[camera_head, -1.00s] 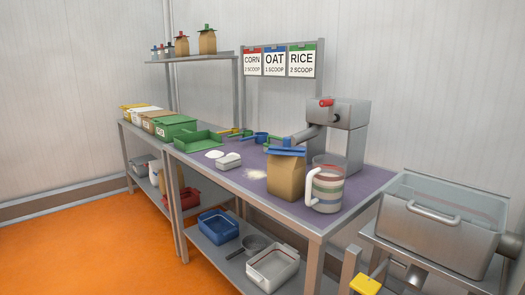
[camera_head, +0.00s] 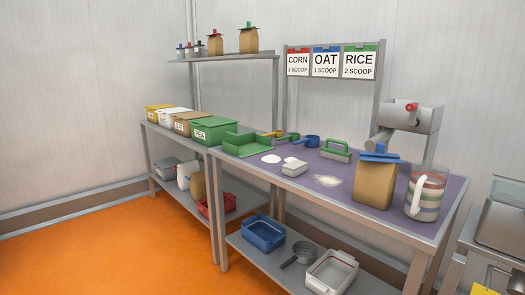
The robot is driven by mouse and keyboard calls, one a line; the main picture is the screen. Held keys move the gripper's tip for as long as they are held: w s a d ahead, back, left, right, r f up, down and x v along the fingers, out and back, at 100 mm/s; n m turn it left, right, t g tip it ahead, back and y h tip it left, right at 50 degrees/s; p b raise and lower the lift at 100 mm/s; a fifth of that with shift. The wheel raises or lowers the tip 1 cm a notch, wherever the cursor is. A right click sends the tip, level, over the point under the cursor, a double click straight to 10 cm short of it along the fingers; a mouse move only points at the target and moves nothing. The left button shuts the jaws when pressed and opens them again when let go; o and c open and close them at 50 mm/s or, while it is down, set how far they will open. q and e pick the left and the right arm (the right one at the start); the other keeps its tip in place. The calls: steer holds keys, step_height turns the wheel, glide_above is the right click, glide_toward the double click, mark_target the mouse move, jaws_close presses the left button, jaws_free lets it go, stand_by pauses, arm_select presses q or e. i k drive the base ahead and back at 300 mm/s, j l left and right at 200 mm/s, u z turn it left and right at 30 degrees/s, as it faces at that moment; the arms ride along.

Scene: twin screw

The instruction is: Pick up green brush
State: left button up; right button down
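The green brush (camera_head: 337,150) lies on the purple-topped table (camera_head: 420,228), toward its back edge. It has an arched green handle on a green body. Its bristles are too small to make out. It sits behind a pale powder patch (camera_head: 327,181) and left of a brown paper bag with a blue clip (camera_head: 375,184). Neither of my grippers is in view.
A green tray (camera_head: 248,146), blue scoop (camera_head: 307,141) and small whitish box (camera_head: 294,167) are left of the brush. A striped jug (camera_head: 426,195) and steel machine (camera_head: 408,117) stand right. Orange floor (camera_head: 120,250) is clear at left.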

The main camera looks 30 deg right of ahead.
mark_target(345, 156)
steer(key=i+j+u, duration=0.15)
steer(key=i, duration=0.3)
steer(key=i+j+u, duration=0.15)
steer(key=i, duration=0.3)
steer(key=i+z, duration=0.35)
steer(key=z, duration=0.15)
steer(key=i+j+z, duration=0.25)
steer(key=z, duration=0.25)
